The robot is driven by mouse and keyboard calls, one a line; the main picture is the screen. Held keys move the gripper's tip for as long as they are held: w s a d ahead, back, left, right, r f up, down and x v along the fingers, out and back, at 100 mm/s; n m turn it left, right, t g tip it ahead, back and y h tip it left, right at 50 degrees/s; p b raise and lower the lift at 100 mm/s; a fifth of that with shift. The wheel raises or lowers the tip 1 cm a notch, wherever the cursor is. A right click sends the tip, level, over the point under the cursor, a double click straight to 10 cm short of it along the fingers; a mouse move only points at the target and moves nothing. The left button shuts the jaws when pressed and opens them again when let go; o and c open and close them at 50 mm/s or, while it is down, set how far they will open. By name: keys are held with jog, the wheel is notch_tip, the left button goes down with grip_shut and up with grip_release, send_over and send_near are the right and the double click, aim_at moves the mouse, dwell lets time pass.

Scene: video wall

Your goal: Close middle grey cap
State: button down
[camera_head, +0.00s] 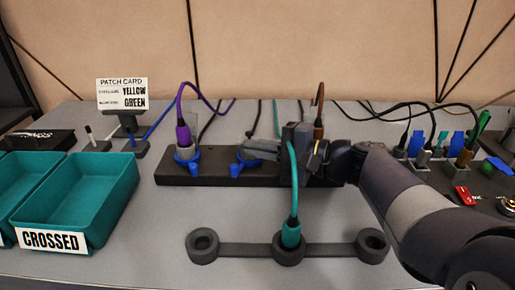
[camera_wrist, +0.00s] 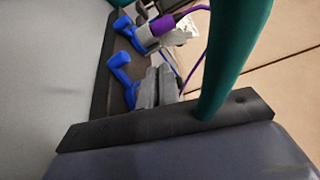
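The black socket bar (camera_head: 215,177) lies across the table in the head view. Its middle socket has a blue clip (camera_head: 237,168), also seen in the wrist view (camera_wrist: 121,68). My gripper (camera_head: 250,150) reaches in from the right, low over the middle socket. Its two light grey fingers lie close together with nothing visible between them, and in the wrist view (camera_wrist: 156,76) they are right beside the blue clip. The middle grey cap cannot be told apart from the fingers, which cover that spot. The right end of the bar is mostly hidden behind my gripper.
A purple plug (camera_head: 183,135) stands in the left socket. A teal plug (camera_head: 291,234) stands in the front holder; its cable arches close past my gripper. A brown plug (camera_head: 319,125) stands behind the gripper. Teal trays (camera_head: 105,226) are left; more plugs are right.

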jog(key=c, duration=1.6)
grip_release()
jog(key=shift+c, duration=0.2)
jog(key=p+v, duration=0.2)
jog(key=v, duration=0.8)
jog(key=shift+s+d+p, duration=0.15)
jog(key=shift+d+p, duration=0.2)
jog(key=shift+p, duration=0.05)
jog(key=shift+r, duration=0.1)
jog(key=shift+b+x, duration=1.15)
jog(key=shift+x, duration=3.25)
